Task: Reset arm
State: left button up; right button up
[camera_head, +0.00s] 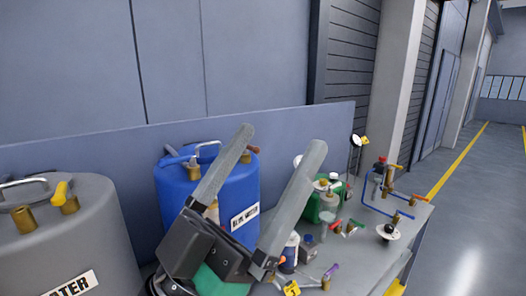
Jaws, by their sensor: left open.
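My left gripper (280,139) reaches up from the bottom middle of the head view. Its two long grey fingers stand apart with nothing between them. The gripper is in front of a blue drum (175,190) and hides part of it. The drum's white label shows between the fingers, partly covered. My right gripper is not in view.
A grey drum (95,235) labelled "WATER", with brass fittings, stands at the left. The bench (350,262) holds a green container (314,208), blue pipework with valves (378,208), and several small bottles and fittings. A low blue panel backs it. Open floor (470,215) lies right.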

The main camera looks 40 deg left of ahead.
pick_arm(q)
jog(key=shift+s+d+r+h, duration=0.2)
jog(key=shift+s+r, duration=0.1)
jog(key=shift+r, duration=0.15)
jog(key=shift+s+d+r+h, duration=0.1)
jog(key=shift+s+d+r, duration=0.05)
jog(key=shift+s+r, duration=0.2)
notch_tip(320, 180, up, 30)
jog(key=p, duration=3)
jog(key=shift+w, duration=0.1)
